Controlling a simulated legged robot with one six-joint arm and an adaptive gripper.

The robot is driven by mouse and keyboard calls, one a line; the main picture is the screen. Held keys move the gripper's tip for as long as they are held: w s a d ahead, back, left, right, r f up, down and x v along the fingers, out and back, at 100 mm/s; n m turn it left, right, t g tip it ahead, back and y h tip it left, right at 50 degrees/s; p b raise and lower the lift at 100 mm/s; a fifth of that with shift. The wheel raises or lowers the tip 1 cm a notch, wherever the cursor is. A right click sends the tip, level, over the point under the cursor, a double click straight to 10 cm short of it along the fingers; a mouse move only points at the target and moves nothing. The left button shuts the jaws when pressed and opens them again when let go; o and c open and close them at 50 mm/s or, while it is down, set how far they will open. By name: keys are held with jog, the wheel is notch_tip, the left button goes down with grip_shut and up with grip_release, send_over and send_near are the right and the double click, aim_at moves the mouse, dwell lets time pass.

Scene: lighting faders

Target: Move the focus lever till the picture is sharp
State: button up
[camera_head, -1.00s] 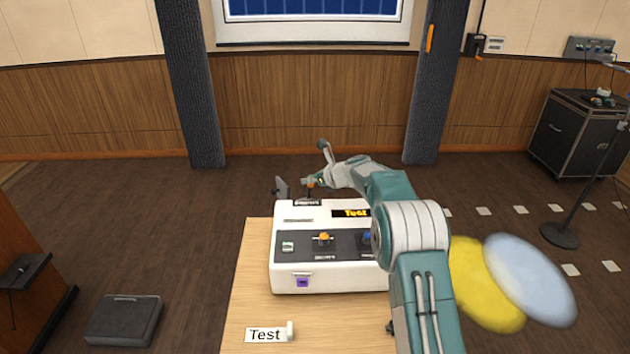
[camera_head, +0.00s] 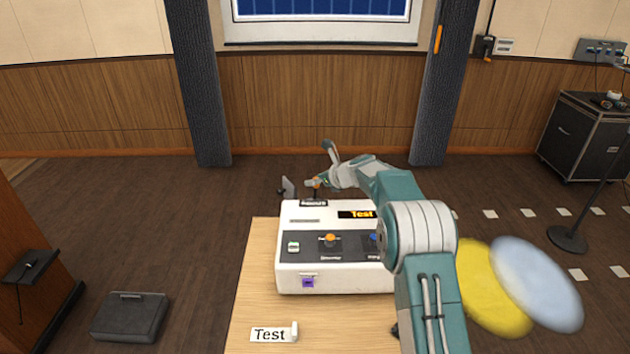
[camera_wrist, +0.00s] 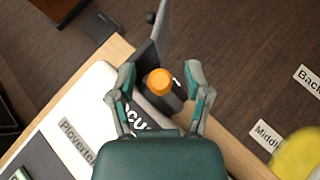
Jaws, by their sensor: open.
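The focus lever has an orange round cap (camera_wrist: 159,81), seen from above in the wrist view, with a dark mount under it. The letters "CUS" show on the white console (camera_wrist: 88,100) beside it. My gripper (camera_wrist: 160,72) is open, with one finger on each side of the cap and a gap visible at both sides. In the head view my gripper (camera_head: 322,181) is at the back edge of the white console (camera_head: 300,280), and its fingers are small there. A blue gridded screen (camera_head: 320,8) on the far wall is cut off by the top edge, so its sharpness is hard to judge.
The console's front panel has an orange knob (camera_head: 330,238) and a blue knob (camera_head: 374,237). A "Test" card (camera_head: 268,335) lies on the wooden table (camera_head: 245,290). Yellow (camera_head: 485,290) and pale blue (camera_head: 540,285) discs are at right. A dark plate stands behind the lever.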

jog(key=v, duration=1.1)
jog(key=shift+d, duration=0.15)
jog(key=shift+s+r, duration=0.1)
dwell(0.6)
